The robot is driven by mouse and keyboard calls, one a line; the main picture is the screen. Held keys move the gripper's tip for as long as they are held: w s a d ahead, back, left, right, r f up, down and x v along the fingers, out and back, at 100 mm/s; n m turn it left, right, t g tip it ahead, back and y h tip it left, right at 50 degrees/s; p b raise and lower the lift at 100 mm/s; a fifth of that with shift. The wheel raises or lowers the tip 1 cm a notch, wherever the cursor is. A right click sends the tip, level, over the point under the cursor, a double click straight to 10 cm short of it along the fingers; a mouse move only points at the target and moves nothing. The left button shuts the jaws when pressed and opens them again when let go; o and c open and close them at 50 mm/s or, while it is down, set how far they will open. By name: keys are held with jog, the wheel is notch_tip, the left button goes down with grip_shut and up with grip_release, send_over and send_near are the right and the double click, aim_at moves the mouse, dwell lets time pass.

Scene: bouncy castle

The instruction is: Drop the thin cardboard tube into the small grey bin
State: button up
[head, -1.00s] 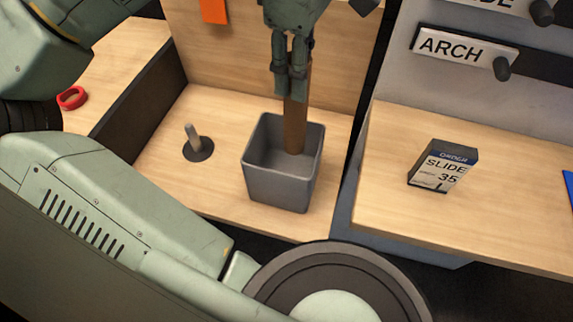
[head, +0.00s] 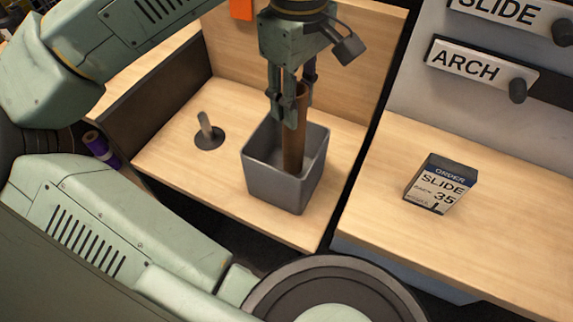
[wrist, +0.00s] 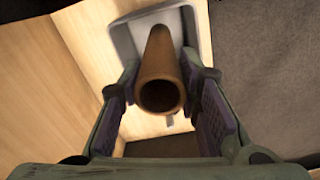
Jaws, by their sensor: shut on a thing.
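The thin brown cardboard tube (head: 293,150) stands nearly upright with its lower part inside the small grey bin (head: 283,190). My gripper (head: 293,112) is shut on the upper part of the tube, just above the bin's back rim. The tube's lower end is hidden behind the bin's front wall, so I cannot tell whether it touches the floor of the bin. In the wrist view the tube's open top end (wrist: 160,95) sits between the two fingers (wrist: 165,120), with the bin (wrist: 125,38) beyond it.
A short grey peg on a dark round base (head: 208,133) stands left of the bin. An order box (head: 440,185) sits on the right-hand counter. A wooden panel rises behind the bin. A purple roll (head: 100,147) is at the far left.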

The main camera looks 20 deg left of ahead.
notch_tip(320, 180, down, 2)
jog(key=shift+f+b, duration=0.1)
jog(key=shift+b, duration=0.3)
jog(key=o, duration=1.1)
jog(key=shift+o, duration=0.2)
notch_tip(320, 180, up, 8)
jog(key=shift+f, duration=0.2)
